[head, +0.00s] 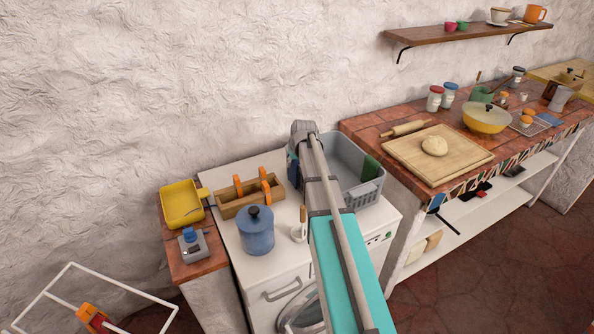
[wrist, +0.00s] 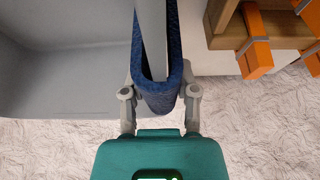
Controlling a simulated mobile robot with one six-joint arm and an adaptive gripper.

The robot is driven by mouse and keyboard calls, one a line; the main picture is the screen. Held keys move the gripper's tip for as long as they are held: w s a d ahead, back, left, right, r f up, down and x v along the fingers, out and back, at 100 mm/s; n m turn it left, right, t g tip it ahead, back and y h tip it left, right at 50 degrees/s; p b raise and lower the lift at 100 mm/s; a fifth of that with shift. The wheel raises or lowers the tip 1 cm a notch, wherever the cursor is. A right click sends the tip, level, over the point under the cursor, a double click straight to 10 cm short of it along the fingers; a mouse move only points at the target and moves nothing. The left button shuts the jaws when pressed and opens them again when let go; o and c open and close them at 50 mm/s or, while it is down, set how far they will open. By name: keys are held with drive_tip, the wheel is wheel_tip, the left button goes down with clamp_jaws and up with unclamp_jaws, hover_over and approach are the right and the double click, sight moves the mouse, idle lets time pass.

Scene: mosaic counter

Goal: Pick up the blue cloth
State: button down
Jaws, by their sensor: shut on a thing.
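The blue cloth (wrist: 160,102) hangs folded over the rim of the grey basket (wrist: 60,75) in the wrist view. My gripper (wrist: 159,92) has one finger on each side of the cloth's near end and is shut on it. The basket wall still runs between the two halves of the cloth. In the head view a strip of the blue cloth (head: 292,166) shows at the left side of the grey basket (head: 344,150). My arm hides the rest of it and the gripper's fingers there.
The basket stands on a white washing machine (head: 235,258). A wooden box with orange-handled tools (head: 228,205) and a blue canister (head: 257,238) are close on the left. A green cloth (head: 370,168) hangs on the basket's right side. The wall is close behind.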

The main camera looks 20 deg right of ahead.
drive_tip(key=shift+r, duration=0.1)
idle(0.3)
wheel_tip(320, 180, up, 18)
drive_tip(key=p, duration=1.8)
wheel_tip(320, 180, down, 5)
drive_tip(key=b, duration=0.5)
idle(0.7)
